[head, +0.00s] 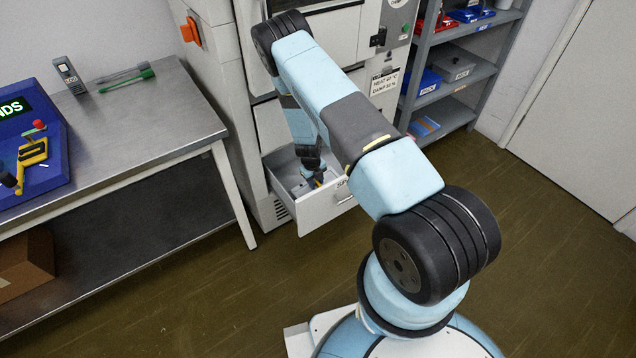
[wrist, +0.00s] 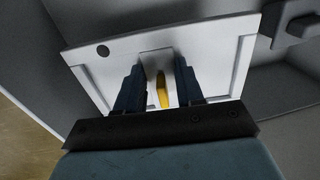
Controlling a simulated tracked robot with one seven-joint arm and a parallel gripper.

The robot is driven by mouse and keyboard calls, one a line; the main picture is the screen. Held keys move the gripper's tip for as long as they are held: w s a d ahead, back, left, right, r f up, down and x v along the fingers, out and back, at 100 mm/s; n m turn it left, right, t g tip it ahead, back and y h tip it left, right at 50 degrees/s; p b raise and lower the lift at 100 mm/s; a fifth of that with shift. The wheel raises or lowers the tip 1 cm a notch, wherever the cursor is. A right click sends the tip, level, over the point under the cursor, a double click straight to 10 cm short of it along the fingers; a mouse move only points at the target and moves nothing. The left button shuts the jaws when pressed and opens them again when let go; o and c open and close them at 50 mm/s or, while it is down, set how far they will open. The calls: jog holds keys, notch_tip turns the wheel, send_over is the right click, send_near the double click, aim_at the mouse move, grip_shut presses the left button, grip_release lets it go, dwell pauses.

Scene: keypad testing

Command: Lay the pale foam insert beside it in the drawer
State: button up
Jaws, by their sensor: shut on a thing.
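The pale foam insert (wrist: 105,75) shows in the wrist view as a flat whitish panel with a dark round spot near one corner. My gripper (wrist: 157,68) has its two dark fingers on either side of a raised part in its middle. A narrow yellow piece (wrist: 163,88) shows between the fingers; what it belongs to is unclear. In the head view my gripper (head: 316,180) is down inside the open drawer (head: 328,207). My arm and the small scale hide most of the insert there.
A dark grey part (wrist: 298,22) with a raised block sits at the wrist view's upper right, beside the insert. Grey surfaces surround both. A metal bench (head: 130,115) stands left and a shelf rack (head: 470,75) behind right. The floor before the drawer is clear.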

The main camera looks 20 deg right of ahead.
jog(key=shift+w+d+r+y, duration=0.2)
jog(key=shift+d+y, duration=0.35)
jog(key=shift+y, duration=0.25)
jog(key=shift+a+f, duration=0.1)
jog(key=shift+f, duration=0.75)
jog(key=shift+f, duration=0.6)
jog(key=o, duration=1.1)
notch_tip(320, 180, up, 13)
jog(key=shift+r, duration=0.1)
